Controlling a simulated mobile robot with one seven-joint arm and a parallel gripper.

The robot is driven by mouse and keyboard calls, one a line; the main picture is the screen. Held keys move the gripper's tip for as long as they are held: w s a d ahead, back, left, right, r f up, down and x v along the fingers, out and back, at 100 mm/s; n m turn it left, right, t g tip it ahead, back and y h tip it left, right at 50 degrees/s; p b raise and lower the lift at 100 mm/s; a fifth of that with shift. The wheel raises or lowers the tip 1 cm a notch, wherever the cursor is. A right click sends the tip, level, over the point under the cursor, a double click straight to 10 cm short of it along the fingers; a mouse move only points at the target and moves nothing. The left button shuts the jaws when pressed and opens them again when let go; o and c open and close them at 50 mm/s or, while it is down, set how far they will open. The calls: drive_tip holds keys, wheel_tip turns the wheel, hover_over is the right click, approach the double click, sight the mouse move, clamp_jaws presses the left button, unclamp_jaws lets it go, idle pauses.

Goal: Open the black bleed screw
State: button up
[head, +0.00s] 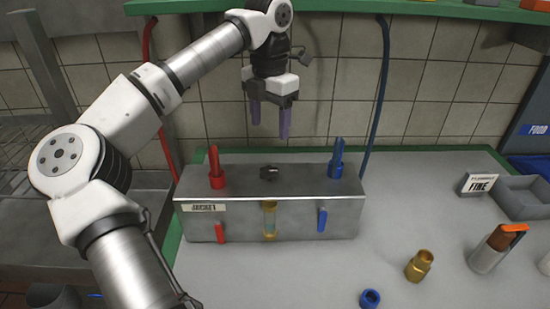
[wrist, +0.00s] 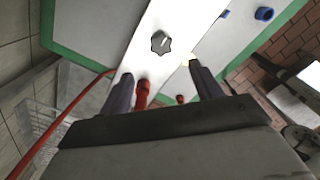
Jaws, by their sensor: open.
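The black bleed screw (head: 269,173) is a small dark knob on top of the grey metal box (head: 300,219), between a red fitting and a blue fitting. In the wrist view the screw (wrist: 161,42) shows as a dark ridged knob with a light line on its face. My gripper (head: 270,133) hangs above the box, fingers pointing down, open and empty. Its two fingertips also show in the wrist view (wrist: 160,75), with the screw beyond them and apart from them.
A red upright fitting (head: 215,166) and a blue one (head: 337,158) flank the screw. Red (head: 220,233) and blue (head: 322,220) levers are on the front. A brass fitting (head: 419,266), blue ring (head: 370,299) and orange-topped container (head: 490,250) stand right. Hoses hang behind.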

sight(271, 170)
wheel_tip(271, 170, down, 12)
drive_tip(key=p, duration=0.3)
drive_tip(key=shift+r, duration=0.2)
drive_tip(key=shift+c, duration=0.2)
drive_tip(key=c, duration=0.9)
